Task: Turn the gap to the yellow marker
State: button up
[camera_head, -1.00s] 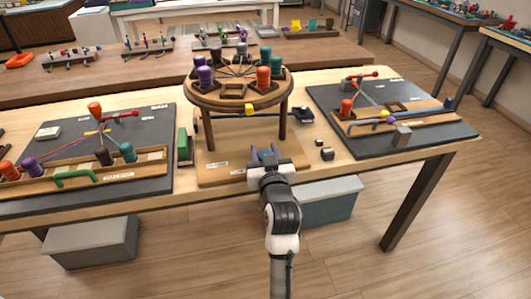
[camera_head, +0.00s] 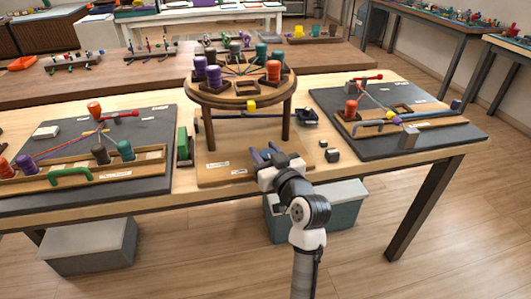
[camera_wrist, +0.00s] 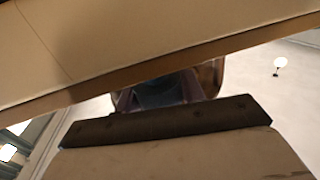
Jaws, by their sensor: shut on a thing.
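The round wooden braiding disc (camera_head: 225,97) stands on legs, with orange, purple, teal and grey bobbins around its top. The gap, an empty square holder (camera_head: 247,88), is at the front of the disc. The yellow marker (camera_head: 251,105) is on the front rim, just below the gap and slightly right of its middle. My gripper (camera_head: 265,152) is low in front of the stand, below the rim. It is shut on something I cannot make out. In the wrist view, the pale underside of the disc (camera_wrist: 90,45) crosses above the dark fingers (camera_wrist: 168,88).
A green block (camera_head: 183,145) stands left of the stand. Small dark blocks (camera_head: 332,154) lie to its right. Dark boards with bobbins and cords lie at the left (camera_head: 60,190) and right (camera_head: 440,137). Storage boxes (camera_head: 90,250) are under the table.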

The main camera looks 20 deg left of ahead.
jog(key=shift+f, duration=0.1)
jog(key=o, duration=1)
jog(key=shift+p+v, duration=0.7)
jog(key=shift+v, duration=6.2)
